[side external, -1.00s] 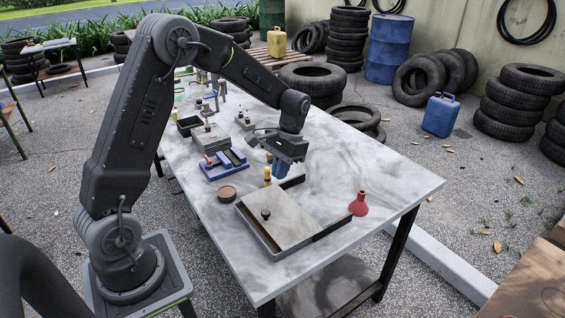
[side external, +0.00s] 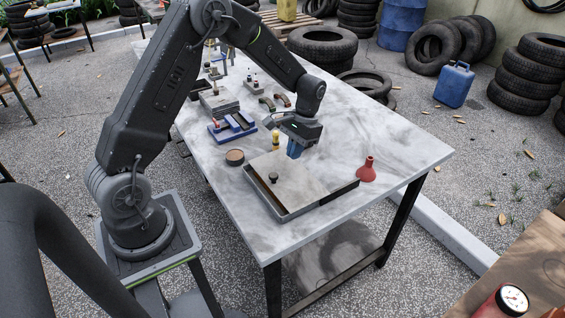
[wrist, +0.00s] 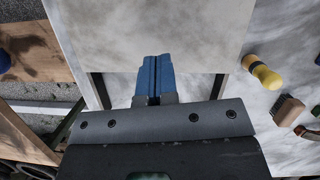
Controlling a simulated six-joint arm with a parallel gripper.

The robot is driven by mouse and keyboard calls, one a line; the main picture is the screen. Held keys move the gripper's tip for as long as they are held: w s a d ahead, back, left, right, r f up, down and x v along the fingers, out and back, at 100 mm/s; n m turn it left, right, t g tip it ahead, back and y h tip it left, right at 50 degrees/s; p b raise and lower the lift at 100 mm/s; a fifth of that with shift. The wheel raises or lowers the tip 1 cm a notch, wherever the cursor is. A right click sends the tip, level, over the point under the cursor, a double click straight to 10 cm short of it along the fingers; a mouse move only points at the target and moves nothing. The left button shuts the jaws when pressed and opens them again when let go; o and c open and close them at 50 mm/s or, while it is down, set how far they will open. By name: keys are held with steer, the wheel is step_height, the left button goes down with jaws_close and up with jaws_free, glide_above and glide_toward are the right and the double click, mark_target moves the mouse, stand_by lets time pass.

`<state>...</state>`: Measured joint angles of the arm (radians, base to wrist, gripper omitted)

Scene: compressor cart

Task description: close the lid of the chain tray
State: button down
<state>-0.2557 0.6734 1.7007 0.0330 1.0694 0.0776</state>
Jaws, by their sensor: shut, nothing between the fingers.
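The chain tray (side external: 266,204) is a shallow dark grey metal box on the marble-look table. Its flat grey-beige lid (side external: 305,178) covers most of it, with a black knob (side external: 273,177) near the left end. A dark gap shows between lid and tray wall at the right; I cannot tell whether the lid is tilted or slid. Contact is unclear. No chain is visible.
A red funnel-shaped bottle (side external: 367,170) stands right of the tray. A blue fixture (side external: 232,127) sits farther back.

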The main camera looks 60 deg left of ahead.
mark_target(278, 179)
steer(key=s, duration=0.1)
steer(key=s+f, duration=0.2)
steer(key=s, duration=0.1)
steer(key=shift+d, duration=0.3)
steer(key=shift+s, duration=0.15)
